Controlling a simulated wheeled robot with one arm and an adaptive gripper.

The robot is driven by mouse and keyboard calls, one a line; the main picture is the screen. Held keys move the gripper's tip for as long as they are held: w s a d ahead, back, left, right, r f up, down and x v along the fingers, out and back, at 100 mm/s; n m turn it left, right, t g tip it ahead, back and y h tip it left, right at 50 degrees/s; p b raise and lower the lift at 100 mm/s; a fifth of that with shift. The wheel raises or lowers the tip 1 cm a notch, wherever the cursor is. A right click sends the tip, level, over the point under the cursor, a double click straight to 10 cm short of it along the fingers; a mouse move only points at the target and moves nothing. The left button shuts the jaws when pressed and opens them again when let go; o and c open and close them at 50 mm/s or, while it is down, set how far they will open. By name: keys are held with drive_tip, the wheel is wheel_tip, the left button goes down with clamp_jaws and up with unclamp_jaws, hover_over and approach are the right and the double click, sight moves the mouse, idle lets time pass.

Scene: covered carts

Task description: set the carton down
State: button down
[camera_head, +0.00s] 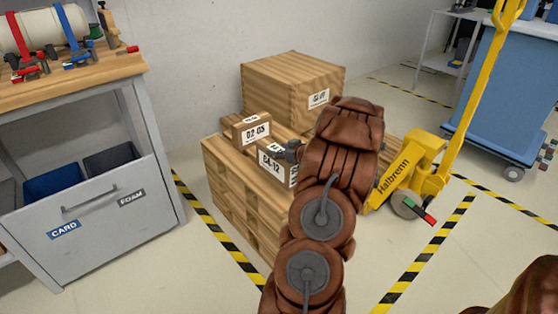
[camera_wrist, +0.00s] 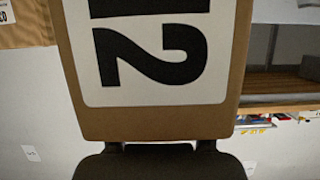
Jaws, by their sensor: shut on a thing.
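A brown carton (camera_head: 292,173) with a white label ending in "12" is at my gripper (camera_head: 290,152), over the front of a wooden pallet stack (camera_head: 232,190). In the wrist view the carton (camera_wrist: 75,75) fills the middle, its label turned sideways. My gripper (camera_wrist: 160,148) shows dark at the bottom edge there, shut on the carton. My brown arm hides the carton's right side and part of the pallet in the head view. I cannot tell whether the carton's underside touches the pallet.
A small carton labelled "02-05" (camera_head: 251,131) stands just left of the held one. A large wooden crate (camera_head: 285,85) is behind. A yellow pallet jack (camera_head: 410,170) stands right. A workbench (camera_head: 75,85) with bins is left. Striped tape (camera_head: 215,232) marks the floor.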

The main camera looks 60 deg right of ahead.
drive_tip(key=shift+w+d+f+b, duration=0.1)
drive_tip(key=shift+f+b, duration=0.7)
drive_tip(key=shift+f, duration=0.95)
drive_tip(key=shift+c, duration=1.4)
unclamp_jaws()
drive_tip(key=shift+f, duration=0.1)
drive_tip(key=shift+s+r, duration=0.25)
drive_tip(key=shift+s, duration=0.05)
drive_tip(key=p+v, duration=0.2)
drive_tip(key=v, duration=0.9)
drive_tip(key=shift+s, duration=0.2)
